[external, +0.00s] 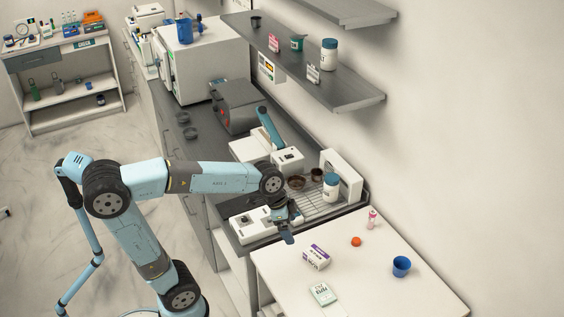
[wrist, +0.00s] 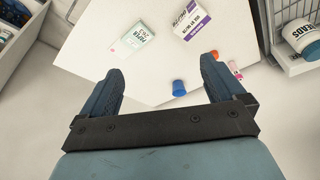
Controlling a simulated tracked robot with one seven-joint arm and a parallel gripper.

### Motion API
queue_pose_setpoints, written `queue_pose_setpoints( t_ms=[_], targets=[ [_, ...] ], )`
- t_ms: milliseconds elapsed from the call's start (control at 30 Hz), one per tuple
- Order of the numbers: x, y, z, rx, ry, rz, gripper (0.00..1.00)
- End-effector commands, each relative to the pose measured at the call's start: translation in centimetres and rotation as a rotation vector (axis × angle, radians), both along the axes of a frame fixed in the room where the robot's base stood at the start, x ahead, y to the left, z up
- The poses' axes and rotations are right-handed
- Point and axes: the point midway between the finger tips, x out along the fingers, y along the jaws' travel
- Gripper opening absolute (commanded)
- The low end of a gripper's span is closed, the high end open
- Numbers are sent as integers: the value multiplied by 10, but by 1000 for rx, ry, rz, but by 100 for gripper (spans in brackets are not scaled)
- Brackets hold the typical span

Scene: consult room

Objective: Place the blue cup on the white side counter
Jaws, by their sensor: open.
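The blue cup (external: 401,266) stands upright on the white side counter (external: 428,288), toward its right side. In the wrist view a small blue shape (wrist: 179,88) between my fingers, near the counter (wrist: 105,32) edge, appears to be this cup, seen from a distance. My gripper (external: 288,239) hangs above the counter's far left corner, left of the cup and well apart from it. In the wrist view my gripper (wrist: 162,65) has its two fingers spread with nothing held between them.
On the counter are a purple-and-white box (external: 316,257), a pale green box (external: 322,294), an orange ball-like item (external: 356,241) and a pink bottle (external: 372,219). A wire rack with a white jar (external: 331,186) adjoins behind. Another blue vessel (external: 185,31) stands on a white cabinet.

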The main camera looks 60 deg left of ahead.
Motion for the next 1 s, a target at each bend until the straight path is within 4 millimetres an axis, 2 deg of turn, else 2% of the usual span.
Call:
queue_pose_setpoints(
  t_ms=[33,300,500,700,1000],
  targets=[
    [-16,6,4,6,-17,42,96],
    [-90,40,8,3,-92,291,96],
    [-133,60,2,-28,-143,442,96],
    [-153,70,-4,-50,-166,516,96],
    [-155,71,-5,-53,-167,526,96]
  ],
)
